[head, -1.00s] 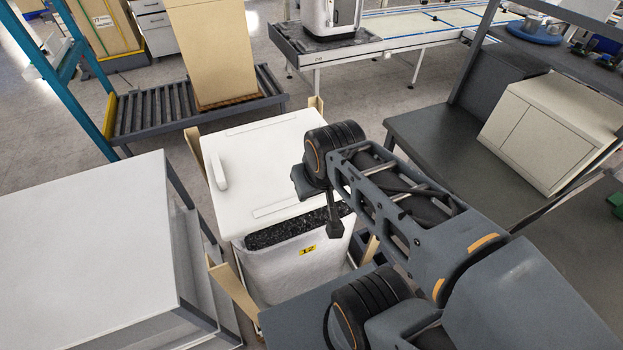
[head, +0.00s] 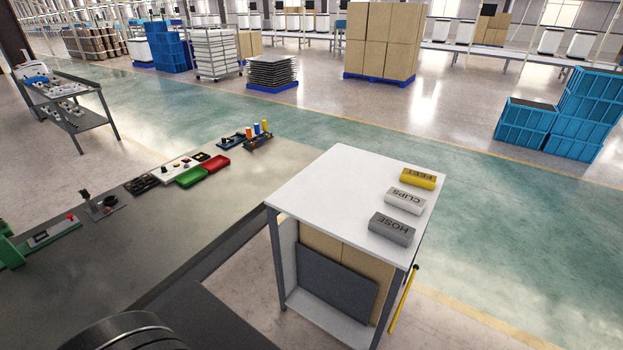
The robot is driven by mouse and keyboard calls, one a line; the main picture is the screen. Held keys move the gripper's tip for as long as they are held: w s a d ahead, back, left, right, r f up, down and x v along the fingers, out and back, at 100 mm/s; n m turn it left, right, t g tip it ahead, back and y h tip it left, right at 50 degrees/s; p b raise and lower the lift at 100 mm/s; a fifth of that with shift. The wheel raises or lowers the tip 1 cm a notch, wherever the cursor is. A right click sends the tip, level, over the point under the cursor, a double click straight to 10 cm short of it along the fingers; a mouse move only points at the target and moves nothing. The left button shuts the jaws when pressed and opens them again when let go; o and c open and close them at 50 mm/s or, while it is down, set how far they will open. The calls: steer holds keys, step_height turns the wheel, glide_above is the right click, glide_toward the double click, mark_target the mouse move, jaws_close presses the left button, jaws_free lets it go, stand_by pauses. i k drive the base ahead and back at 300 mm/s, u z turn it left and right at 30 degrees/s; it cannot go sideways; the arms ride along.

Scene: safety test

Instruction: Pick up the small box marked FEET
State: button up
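The small yellow box marked FEET (head: 418,179) lies on the white tabletop (head: 325,190) near its far right corner. Its lettering appears upside down in my view. A white box marked CLIPS (head: 404,201) lies just in front of it, apart from it. A grey box marked HOSE (head: 391,229) lies nearest, by the right edge. My gripper is not in view; only a dark part of my arm shows at the bottom left, well away from the boxes.
A long dark workbench (head: 190,215) with a red tray (head: 211,165), a green tray (head: 191,177) and small fixtures stands left of the table. The left part of the white top is clear. Blue crates (head: 526,123) stand at the far right beyond open floor.

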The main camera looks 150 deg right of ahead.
mark_target(419, 179)
steer(key=z, duration=0.05)
steer(key=k, duration=0.15)
steer(key=z, duration=1.4)
steer(key=k, duration=0.95)
steer(key=z, duration=4)
steer(key=i, duration=0.5)
steer(key=z, duration=0.05)
